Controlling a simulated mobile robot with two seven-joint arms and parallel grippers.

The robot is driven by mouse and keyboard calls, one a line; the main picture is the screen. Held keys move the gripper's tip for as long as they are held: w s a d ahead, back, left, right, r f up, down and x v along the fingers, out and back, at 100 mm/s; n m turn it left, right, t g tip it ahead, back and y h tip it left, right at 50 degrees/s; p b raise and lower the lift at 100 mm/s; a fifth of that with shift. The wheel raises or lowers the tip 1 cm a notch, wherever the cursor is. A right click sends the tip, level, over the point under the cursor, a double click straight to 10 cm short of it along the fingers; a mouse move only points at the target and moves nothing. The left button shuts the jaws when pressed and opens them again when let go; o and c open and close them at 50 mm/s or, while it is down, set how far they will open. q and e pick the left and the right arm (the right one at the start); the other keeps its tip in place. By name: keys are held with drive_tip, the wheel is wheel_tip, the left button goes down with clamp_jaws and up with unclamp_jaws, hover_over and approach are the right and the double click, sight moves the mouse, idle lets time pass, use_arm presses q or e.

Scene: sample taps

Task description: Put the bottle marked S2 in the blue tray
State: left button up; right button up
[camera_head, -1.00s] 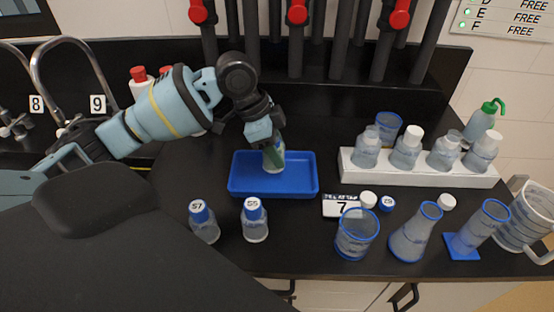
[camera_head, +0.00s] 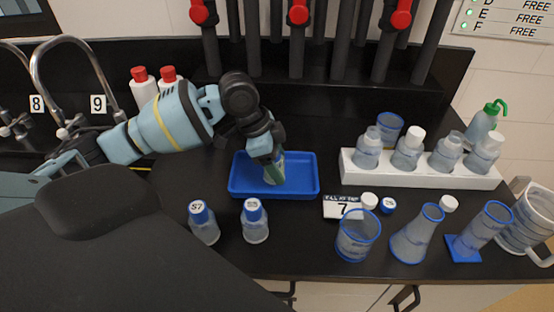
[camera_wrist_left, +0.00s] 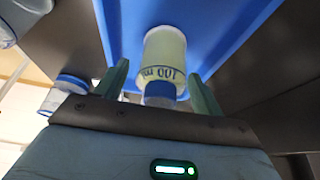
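A small bottle (camera_head: 274,175) is in the blue tray (camera_head: 308,187), partly hidden in the head view by my left gripper (camera_head: 270,159). In the left wrist view, the bottle (camera_wrist_left: 165,55) has a pale yellowish label with blue lettering ending in "OUT". Its S2 mark cannot be read. The fingers of my left gripper (camera_wrist_left: 158,74) are spread on either side of the bottle's top end, with gaps beside it. The blue tray (camera_wrist_left: 225,25) lies beyond. My right gripper is not in view.
Bottles S7 (camera_head: 204,225) and S5 (camera_head: 254,223) stand in front of the tray. A white rack (camera_head: 420,176) with several bottles is at right. A beaker (camera_head: 357,238), a flask (camera_head: 414,240) and a cylinder (camera_head: 482,229) stand at front right. Red-topped bottles (camera_head: 144,90) are behind my arm.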

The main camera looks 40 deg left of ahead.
use_arm(q)
drive_tip(key=p+v, duration=0.1)
drive_tip(key=v, duration=1.1)
idle(0.6)
